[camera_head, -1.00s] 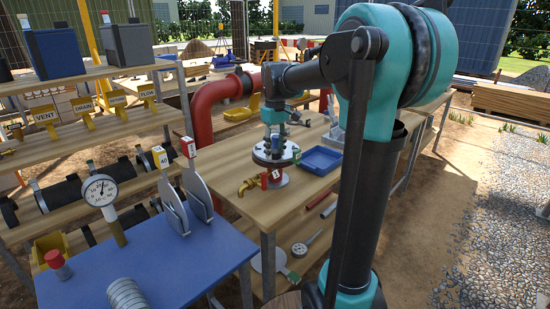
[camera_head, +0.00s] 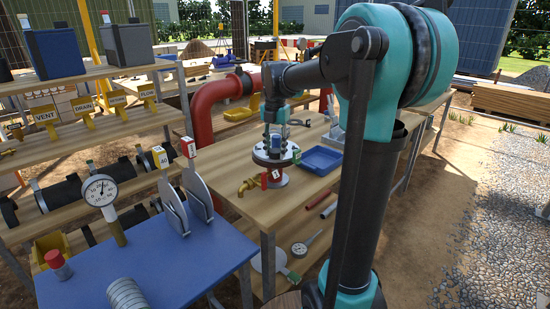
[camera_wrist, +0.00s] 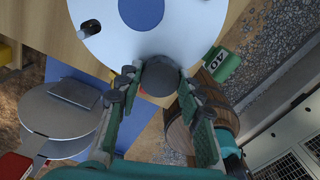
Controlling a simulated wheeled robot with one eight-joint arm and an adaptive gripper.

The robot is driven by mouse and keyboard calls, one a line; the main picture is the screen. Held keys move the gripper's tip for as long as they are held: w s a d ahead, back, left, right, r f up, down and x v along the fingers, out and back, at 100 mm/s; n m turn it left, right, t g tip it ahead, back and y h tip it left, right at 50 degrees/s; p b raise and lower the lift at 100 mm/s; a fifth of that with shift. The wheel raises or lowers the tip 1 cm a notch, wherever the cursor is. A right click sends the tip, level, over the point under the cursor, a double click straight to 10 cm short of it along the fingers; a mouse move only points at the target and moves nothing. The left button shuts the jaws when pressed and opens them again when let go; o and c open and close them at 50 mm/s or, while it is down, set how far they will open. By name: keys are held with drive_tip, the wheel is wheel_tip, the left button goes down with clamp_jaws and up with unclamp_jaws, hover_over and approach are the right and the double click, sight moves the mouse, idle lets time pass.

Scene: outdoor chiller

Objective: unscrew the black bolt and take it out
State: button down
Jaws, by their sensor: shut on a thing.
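The black bolt (camera_wrist: 159,78) shows in the wrist view as a dark round head at the edge of a pale round flange (camera_wrist: 108,46). My gripper (camera_wrist: 156,79) is shut on it, one finger on each side. The bolt is too small to make out there. I cannot tell how far its shank sits in the flange.
A blue tray (camera_head: 322,160) lies right of the flange. A brass tap (camera_head: 249,187) and a small red tag (camera_head: 265,180) are at its front left. A large red pipe (camera_head: 207,105) curves behind. The table's front right is clear.

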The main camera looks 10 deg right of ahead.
drive_tip(key=c, duration=0.9)
unclamp_jaws()
drive_tip(key=shift+o, duration=0.3)
